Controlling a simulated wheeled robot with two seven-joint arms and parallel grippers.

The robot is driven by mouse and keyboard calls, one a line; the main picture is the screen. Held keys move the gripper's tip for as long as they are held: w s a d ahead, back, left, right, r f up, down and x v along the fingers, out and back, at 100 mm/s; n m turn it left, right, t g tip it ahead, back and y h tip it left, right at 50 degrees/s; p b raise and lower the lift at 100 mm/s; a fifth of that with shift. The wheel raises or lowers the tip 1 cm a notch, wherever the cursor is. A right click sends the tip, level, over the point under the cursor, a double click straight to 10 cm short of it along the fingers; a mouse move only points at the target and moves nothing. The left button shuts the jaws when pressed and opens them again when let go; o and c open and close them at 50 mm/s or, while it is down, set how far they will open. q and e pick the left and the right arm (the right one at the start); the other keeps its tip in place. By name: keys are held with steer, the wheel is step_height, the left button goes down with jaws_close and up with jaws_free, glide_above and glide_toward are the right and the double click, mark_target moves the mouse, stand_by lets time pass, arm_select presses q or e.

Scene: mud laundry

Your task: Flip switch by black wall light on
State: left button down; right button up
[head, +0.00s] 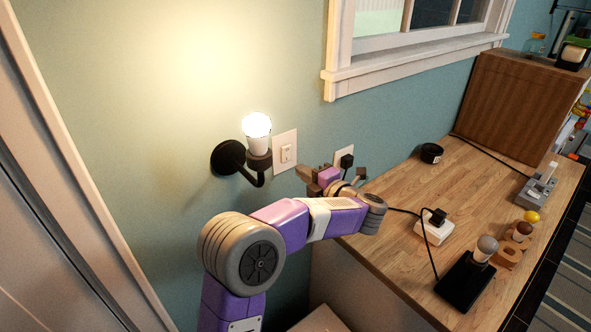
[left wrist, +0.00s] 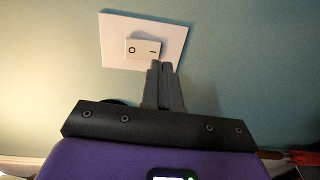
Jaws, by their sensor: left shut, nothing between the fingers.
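The black wall light (head: 229,158) is on the wall, and its bulb (head: 257,125) glows brightly. The white switch plate (head: 276,143) is on the wall just right of the light. In the left wrist view, the switch rocker (left wrist: 143,49) shows an O on its left and a line mark on its right. My left gripper (head: 301,172) is shut and empty, just right of and below the plate. In the left wrist view its fingertips (left wrist: 160,66) overlap the plate's lower edge, just below the rocker's right end. I cannot tell whether they touch it.
A wooden counter (head: 400,255) stands at right, with a white power block (head: 434,229), a black-based lamp (head: 466,284) and a wooden cabinet (head: 515,110). An outlet with a black plug (head: 347,161) is just beyond my gripper. A white window sill (head: 400,72) is above.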

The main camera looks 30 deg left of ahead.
arm_select(q)
steer(key=f+v, duration=0.2)
steer(key=v, duration=0.7)
steer(key=shift+d, duration=0.3)
steer(key=shift+s, duration=0.1)
steer(key=w+d+f+m+t+h, duration=0.1)
steer(key=w+f+m+t+h, duration=0.2)
steer(key=f+m, duration=0.4)
steer(key=w+d+f+m+t+h, duration=0.1)
steer(key=w+f+m+t+h, duration=0.3)
steer(key=f, duration=0.5)
steer(key=s+d+f+m+g+h, duration=0.1)
steer(key=s+d+f+m+h, duration=0.2)
steer(key=f, duration=0.4)
steer(key=s+d+f+m+g+h, duration=0.1)
steer(key=f+m+h, duration=0.1)
steer(key=f+m, duration=0.4)
steer(key=s+d+f+m+g+h, duration=0.4)
steer(key=s+f, duration=0.6)
steer(key=f, duration=0.2)
steer(key=s+d+f+m+g+h, duration=0.2)
steer(key=s+f+g, duration=0.1)
steer(key=s, duration=0.6)
steer(key=s+d+f+m+g+h, duration=0.2)
steer(key=s+f+m+g, duration=0.1)
steer(key=s, duration=0.6)
steer(key=shift+f, duration=0.25)
